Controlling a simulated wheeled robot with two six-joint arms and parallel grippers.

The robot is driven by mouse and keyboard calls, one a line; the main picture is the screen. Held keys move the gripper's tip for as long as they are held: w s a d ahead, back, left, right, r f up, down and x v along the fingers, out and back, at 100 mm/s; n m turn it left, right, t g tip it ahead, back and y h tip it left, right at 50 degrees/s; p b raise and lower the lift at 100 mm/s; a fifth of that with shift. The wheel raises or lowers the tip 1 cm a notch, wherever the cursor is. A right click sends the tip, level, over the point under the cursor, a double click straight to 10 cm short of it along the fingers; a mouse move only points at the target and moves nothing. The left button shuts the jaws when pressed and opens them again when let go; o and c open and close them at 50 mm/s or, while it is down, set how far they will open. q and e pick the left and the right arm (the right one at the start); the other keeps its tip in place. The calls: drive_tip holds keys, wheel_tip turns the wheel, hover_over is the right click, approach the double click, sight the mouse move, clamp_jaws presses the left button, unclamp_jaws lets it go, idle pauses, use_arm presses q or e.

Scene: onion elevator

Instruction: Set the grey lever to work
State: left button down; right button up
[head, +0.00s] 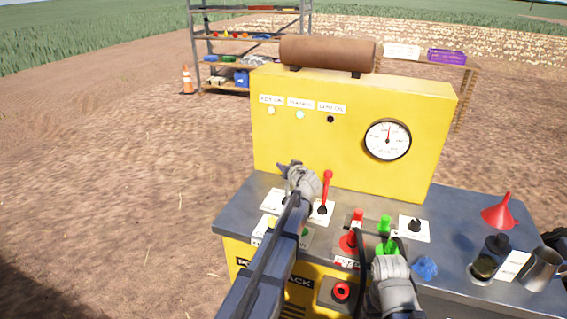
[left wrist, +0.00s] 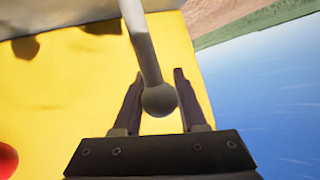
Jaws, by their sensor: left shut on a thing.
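The grey lever (left wrist: 147,50) shows in the left wrist view as a pale grey rod ending in a round knob, between my left gripper's two fingers (left wrist: 158,85). My left gripper (head: 288,170) is shut on the lever at its knob, above the left part of the console. In the head view the gripper and arm hide most of the lever. My right gripper (head: 388,258) is at the front of the console by the green fitting (head: 385,226); its fingers are not clear enough to tell whether they are open.
A red lever (head: 327,188) stands just right of my left gripper. The yellow panel (head: 350,165) rises behind, with a round gauge (head: 387,140) and small lamps. A red funnel (head: 502,212), a dark jar (head: 490,262) and a metal cup (head: 540,270) stand on the right.

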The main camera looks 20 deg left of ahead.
use_arm(q)
drive_tip(key=shift+w+f+g, duration=0.15)
drive_tip(key=shift+w+f, duration=0.1)
drive_tip(key=shift+w, duration=0.25)
drive_tip(key=shift+w+f+g, duration=0.15)
drive_tip(key=shift+w+f, duration=0.05)
drive_tip(key=shift+w, duration=0.3)
drive_tip(key=shift+b, duration=0.3)
drive_tip(key=c, duration=0.7)
unclamp_jaws()
drive_tip(key=shift+w+f, duration=0.1)
drive_tip(key=shift+f, duration=0.1)
drive_tip(key=shift+o, duration=1.2)
drive_tip(key=shift+r, duration=0.15)
